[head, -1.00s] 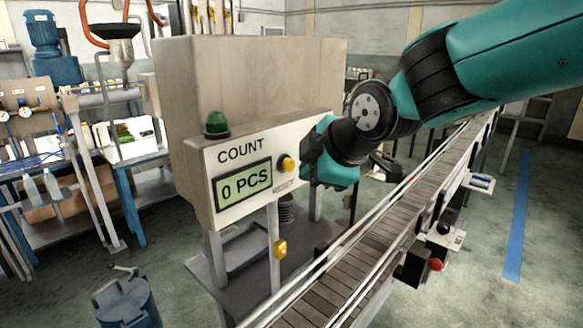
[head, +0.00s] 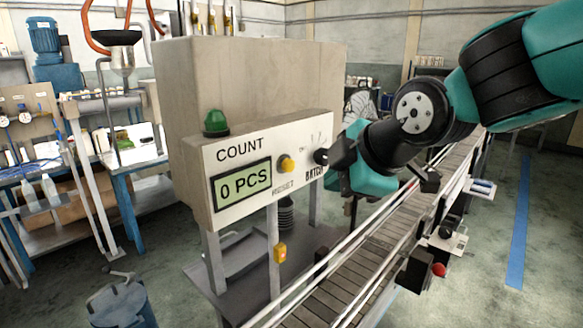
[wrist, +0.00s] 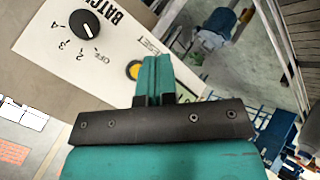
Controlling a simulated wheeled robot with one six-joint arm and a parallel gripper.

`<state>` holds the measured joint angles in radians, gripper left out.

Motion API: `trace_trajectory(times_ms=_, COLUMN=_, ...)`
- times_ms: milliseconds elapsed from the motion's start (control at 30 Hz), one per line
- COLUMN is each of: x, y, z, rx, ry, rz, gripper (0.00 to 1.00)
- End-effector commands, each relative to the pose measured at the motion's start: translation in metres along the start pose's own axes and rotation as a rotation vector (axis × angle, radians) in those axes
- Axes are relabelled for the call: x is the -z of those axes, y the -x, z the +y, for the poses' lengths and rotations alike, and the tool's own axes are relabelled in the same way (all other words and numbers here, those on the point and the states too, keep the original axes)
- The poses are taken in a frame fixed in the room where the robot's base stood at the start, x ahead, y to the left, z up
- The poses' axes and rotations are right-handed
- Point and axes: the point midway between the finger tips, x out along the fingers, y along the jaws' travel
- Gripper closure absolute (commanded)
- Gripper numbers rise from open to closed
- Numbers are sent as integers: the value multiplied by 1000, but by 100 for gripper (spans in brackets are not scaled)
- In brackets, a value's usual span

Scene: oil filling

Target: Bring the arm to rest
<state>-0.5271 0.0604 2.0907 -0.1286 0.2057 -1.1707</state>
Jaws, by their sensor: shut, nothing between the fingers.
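My gripper (head: 342,182) is in front of the right end of the counter panel in the head view, apart from the yellow reset button. In the wrist view its teal fingers (wrist: 154,75) are shut together with nothing between them. My arm reaches in from the upper right. The panel (head: 225,150) reads COUNT and its display (head: 243,187) shows 0 PCS. The black BATCH knob (head: 321,156) shows just left of my gripper, and also in the wrist view (wrist: 84,24), with OFF and number marks around it. The yellow reset button (head: 287,164) is uncovered.
A slatted conveyor (head: 350,275) with rails runs below my gripper. A green lamp (head: 215,122) tops the panel's box. Open floor with a blue stripe (head: 518,220) lies at right.

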Motion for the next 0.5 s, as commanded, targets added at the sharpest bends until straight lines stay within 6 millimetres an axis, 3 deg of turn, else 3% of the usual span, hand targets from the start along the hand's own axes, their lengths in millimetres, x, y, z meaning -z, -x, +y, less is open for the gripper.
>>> trace_trajectory(times_ms=367, x=0, y=0, z=-1, rx=2, ry=-5, rz=0, gripper=100)
trace_trajectory(times_ms=467, x=-9, y=4, z=-16, rx=38, ry=-83, rz=-8, gripper=100)
trace_trajectory(times_ms=500, x=-16, y=7, z=-29, rx=70, ry=-151, rz=-16, gripper=100)
